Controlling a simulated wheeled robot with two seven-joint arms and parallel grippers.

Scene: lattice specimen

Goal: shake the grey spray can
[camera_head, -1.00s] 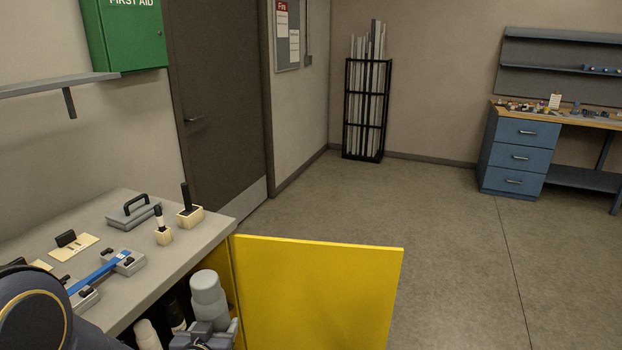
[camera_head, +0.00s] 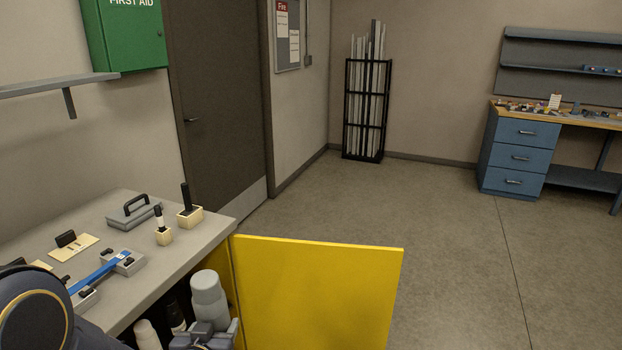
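The grey spray can (camera_head: 209,302) is upright or slightly tilted in front of the open cabinet, at the lower middle-left of the head view. My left gripper (camera_head: 207,334) is at its lower part, with one finger on each side, and appears shut on it. The can's lower end is hidden by the gripper. My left arm fills the lower left corner. My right gripper is not in view.
The open yellow cabinet door (camera_head: 315,292) stands just right of the can. Other containers, a white one (camera_head: 147,334) and a dark one (camera_head: 175,315), are left of it. The grey worktop (camera_head: 175,255) with tools is above. The floor beyond is clear.

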